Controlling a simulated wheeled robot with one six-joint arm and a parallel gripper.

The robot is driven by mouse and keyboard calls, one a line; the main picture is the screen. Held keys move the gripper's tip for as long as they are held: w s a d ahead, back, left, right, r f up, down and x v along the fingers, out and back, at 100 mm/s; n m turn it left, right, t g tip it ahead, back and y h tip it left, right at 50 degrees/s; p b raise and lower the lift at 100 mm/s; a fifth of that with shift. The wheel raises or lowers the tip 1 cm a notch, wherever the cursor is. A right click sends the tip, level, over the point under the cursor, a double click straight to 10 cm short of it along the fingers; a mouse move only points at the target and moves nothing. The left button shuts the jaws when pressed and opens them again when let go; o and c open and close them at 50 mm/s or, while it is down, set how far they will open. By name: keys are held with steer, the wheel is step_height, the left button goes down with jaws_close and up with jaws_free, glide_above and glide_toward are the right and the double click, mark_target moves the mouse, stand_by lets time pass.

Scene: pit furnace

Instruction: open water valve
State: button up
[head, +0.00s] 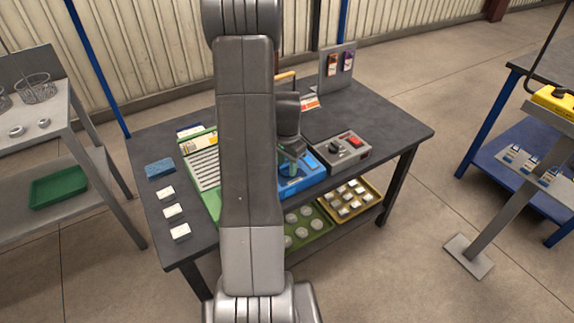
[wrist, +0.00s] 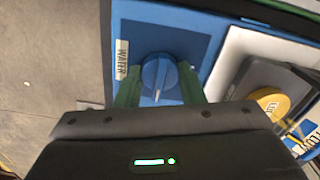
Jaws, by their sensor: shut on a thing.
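The water valve is a round blue knob (wrist: 160,72) with a raised grip bar, on a blue panel (wrist: 200,38). A white label reading WATER (wrist: 121,60) is beside it. My gripper (wrist: 160,88) has its green fingers on either side of the knob and is shut on it. In the head view my gripper (head: 291,168) reaches down to the blue panel (head: 309,180) on the dark table. My arm hides part of the table and the knob there.
A grey control box (head: 343,155) with a black knob and a red switch stands right of the blue panel. A yellow round part (wrist: 270,102) is close to the right in the wrist view. White blocks (head: 173,212) and a blue block (head: 159,169) lie at the table's left.

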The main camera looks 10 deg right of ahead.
mark_target(287, 165)
steer(key=shift+w, duration=0.1)
stand_by(0.3)
steer(key=o, duration=1)
step_height(287, 165, up, 14)
steer(key=shift+p, duration=0.3)
step_height(287, 165, down, 14)
steer(key=shift+b, duration=0.3)
